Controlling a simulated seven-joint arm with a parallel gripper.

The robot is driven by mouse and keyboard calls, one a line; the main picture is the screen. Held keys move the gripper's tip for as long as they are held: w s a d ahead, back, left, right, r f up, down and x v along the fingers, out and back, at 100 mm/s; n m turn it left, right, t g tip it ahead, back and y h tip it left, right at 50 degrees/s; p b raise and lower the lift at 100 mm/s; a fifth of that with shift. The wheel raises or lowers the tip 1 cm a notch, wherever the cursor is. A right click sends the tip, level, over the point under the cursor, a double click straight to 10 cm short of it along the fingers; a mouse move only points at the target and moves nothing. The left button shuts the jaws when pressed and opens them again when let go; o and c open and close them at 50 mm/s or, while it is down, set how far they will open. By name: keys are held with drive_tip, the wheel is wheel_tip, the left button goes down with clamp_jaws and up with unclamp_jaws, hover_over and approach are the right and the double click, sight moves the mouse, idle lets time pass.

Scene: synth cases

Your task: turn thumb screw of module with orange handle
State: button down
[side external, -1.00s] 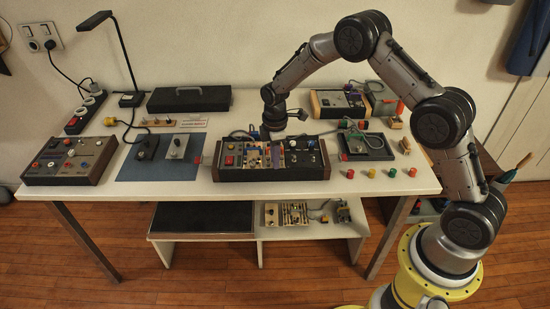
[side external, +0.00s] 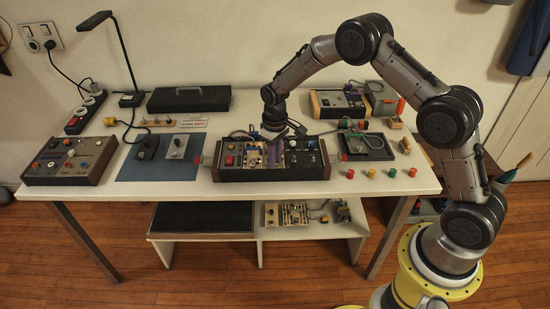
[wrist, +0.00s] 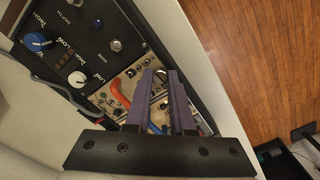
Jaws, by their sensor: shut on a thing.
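The module with the orange handle (wrist: 125,92) sits in the dark rack in the wrist view; its pale panel carries small knobs and sockets. My gripper (wrist: 160,76) reaches over this module, its two purple-grey fingers close together. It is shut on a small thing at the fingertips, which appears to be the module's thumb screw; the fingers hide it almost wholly. In the side view my gripper (side external: 273,138) is down at the middle of the rack (side external: 231,175), and the orange handle cannot be made out there.
A module with a blue handle (wrist: 155,128) lies close beside the fingers. A grey cable (wrist: 50,83) runs by the rack near a blue knob (wrist: 38,41). Several coloured caps (side external: 391,172) stand on the table at right. A black tray (side external: 366,146) stands behind them.

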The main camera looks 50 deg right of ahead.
drive_tip(key=m, duration=1.2)
drive_tip(key=shift+m, duration=0.3)
idle(0.4)
drive_tip(key=c, duration=0.8)
unclamp_jaws()
drive_tip(key=shift+o, duration=0.2)
wheel_tip(320, 180, up, 14)
